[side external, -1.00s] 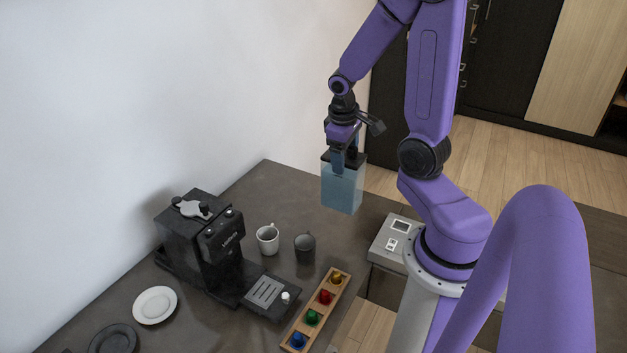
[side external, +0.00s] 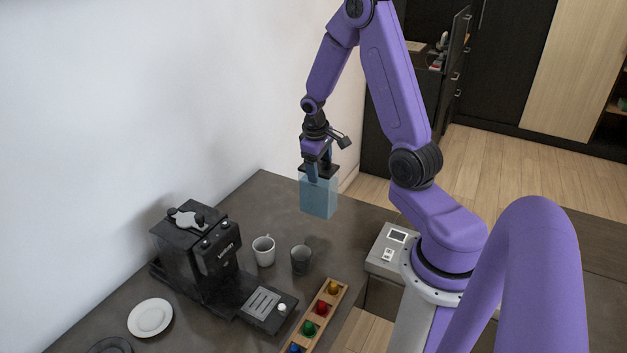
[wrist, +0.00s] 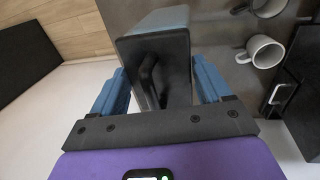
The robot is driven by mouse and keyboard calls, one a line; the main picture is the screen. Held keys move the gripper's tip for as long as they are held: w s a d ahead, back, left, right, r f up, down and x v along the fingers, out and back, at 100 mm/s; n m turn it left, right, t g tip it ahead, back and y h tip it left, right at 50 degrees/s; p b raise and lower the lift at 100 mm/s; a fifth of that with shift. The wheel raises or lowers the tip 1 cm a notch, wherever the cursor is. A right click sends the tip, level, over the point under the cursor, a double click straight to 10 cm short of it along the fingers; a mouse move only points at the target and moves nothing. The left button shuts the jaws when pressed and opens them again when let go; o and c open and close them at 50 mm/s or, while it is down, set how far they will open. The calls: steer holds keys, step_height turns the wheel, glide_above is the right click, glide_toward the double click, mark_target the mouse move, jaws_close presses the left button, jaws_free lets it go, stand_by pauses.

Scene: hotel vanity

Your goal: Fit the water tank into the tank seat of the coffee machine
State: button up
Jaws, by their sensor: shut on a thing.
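The water tank (side external: 318,197) is a translucent blue box with a dark top, held upright above the far part of the counter. My gripper (side external: 319,172) is shut on its top from above. In the wrist view the tank (wrist: 158,60) sits between the two blue fingers of my gripper (wrist: 160,88). The black coffee machine (side external: 196,253) stands on the counter to the left, apart from the tank; its edge shows at the right of the wrist view (wrist: 302,85). I cannot make out the tank seat.
A white mug (side external: 263,251) and a grey mug (side external: 301,260) stand between machine and tank. A wooden tray (side external: 322,312) with coloured capsules lies in front. A white plate (side external: 150,317) lies left. The wall (side external: 120,120) rises behind the machine. The far counter (side external: 262,200) is clear.

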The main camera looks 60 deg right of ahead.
steer(key=shift+w+d+f, duration=0.3)
steer(key=shift+w+f, duration=0.2)
steer(key=shift+f, duration=0.65)
steer(key=shift+w+d+f, duration=0.3)
steer(key=shift+w+f, duration=0.15)
steer(key=shift+f, duration=0.7)
steer(key=shift+w+d+f, duration=0.3)
steer(key=shift+w+f, duration=0.2)
steer(key=shift+f, duration=0.85)
steer(key=o, duration=1.8)
steer(key=shift+o, duration=0.2)
steer(key=shift+r, duration=0.1)
